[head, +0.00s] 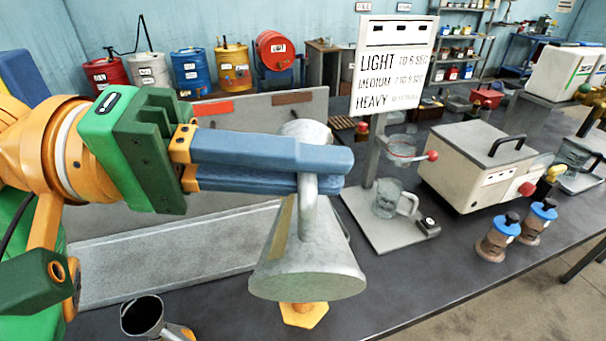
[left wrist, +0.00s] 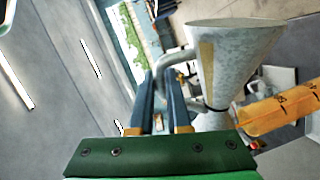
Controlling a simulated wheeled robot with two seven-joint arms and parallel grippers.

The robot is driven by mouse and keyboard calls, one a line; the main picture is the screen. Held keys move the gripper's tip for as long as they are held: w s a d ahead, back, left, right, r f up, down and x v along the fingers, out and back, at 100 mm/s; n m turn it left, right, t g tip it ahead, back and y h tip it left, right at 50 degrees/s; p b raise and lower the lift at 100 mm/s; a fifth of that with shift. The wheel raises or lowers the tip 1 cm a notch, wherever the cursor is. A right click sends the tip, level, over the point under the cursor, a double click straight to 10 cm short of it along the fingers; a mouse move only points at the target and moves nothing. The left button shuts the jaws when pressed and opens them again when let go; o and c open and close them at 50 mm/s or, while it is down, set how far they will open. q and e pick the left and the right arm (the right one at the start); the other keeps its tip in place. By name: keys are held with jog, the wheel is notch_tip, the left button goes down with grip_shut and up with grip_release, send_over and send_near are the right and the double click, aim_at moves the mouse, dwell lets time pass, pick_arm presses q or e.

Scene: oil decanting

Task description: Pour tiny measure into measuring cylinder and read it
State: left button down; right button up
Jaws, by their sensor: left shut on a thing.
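My left gripper (head: 325,170) is shut on the handle of a grey galvanized conical measure (head: 308,260). The measure is held over the bench with its wide end low and toward me in the head view. It also shows in the left wrist view (left wrist: 232,60), beside the fingers (left wrist: 160,100). An orange hexagonal foot (head: 303,316) shows just below the measure in the head view. An orange measuring cylinder with dark marks (left wrist: 285,108) lies across the left wrist view, close beside the measure. The liquid level and any stream cannot be made out. My right gripper is not in view.
A small open metal can (head: 142,316) stands at the front left. A pale tray (head: 165,265) lies behind it. A glass jug (head: 387,198) stands on the sign's stand. A white box device (head: 475,165) and blue-capped bottles (head: 497,238) occupy the right of the bench.

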pick_arm(q)
jog(key=shift+w+r+n+g+p, duration=0.3)
jog(key=shift+w+r+n+p, duration=0.95)
jog(key=shift+p, duration=1.35)
dwell(3.2)
jog(key=shift+r, duration=0.15)
jog(key=s+f+m+b, duration=0.1)
jog(key=b, duration=0.1)
jog(key=s+f+b, duration=0.1)
jog(key=f+b, duration=0.1)
jog(key=b, duration=0.1)
jog(key=f+m+b, duration=0.1)
jog(key=f+b, duration=0.1)
jog(key=shift+s+m+b, duration=0.35)
jog(key=shift+s+b, duration=0.05)
jog(key=shift+s+r+t+p, duration=0.2)
jog(key=shift+r+t+p, duration=0.3)
jog(key=shift+r, duration=0.1)
jog(key=s+f+m+t+h+b, duration=0.1)
jog(key=s+f+m+b, duration=0.4)
jog(key=f+m+b, duration=0.8)
jog(key=shift+s+d+f+t+b, duration=0.15)
jog(key=shift+f+t+b, duration=0.75)
jog(key=shift+f+b, duration=2.25)
